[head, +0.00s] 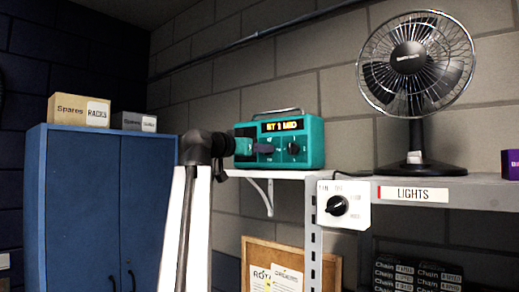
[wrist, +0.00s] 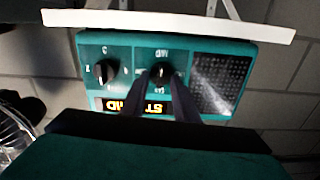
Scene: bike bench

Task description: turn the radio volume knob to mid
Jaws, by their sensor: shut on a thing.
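The teal radio (head: 315,130) stands on a white shelf, with a lit display (head: 282,126) that seems to end in "MID". My gripper (head: 268,147) reaches in from the left at its front. In the wrist view the radio (wrist: 120,50) appears upside down. There my gripper (wrist: 162,82) has its two fingers on either side of a black knob (wrist: 162,72), closed on it. Small labels surround this knob; its pointer direction is unclear. A second black knob (wrist: 103,72) is free, and also shows in the head view (head: 293,148).
A blue cabinet (head: 100,200) with boxes on top is at left. A corkboard (head: 255,250) is below the radio.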

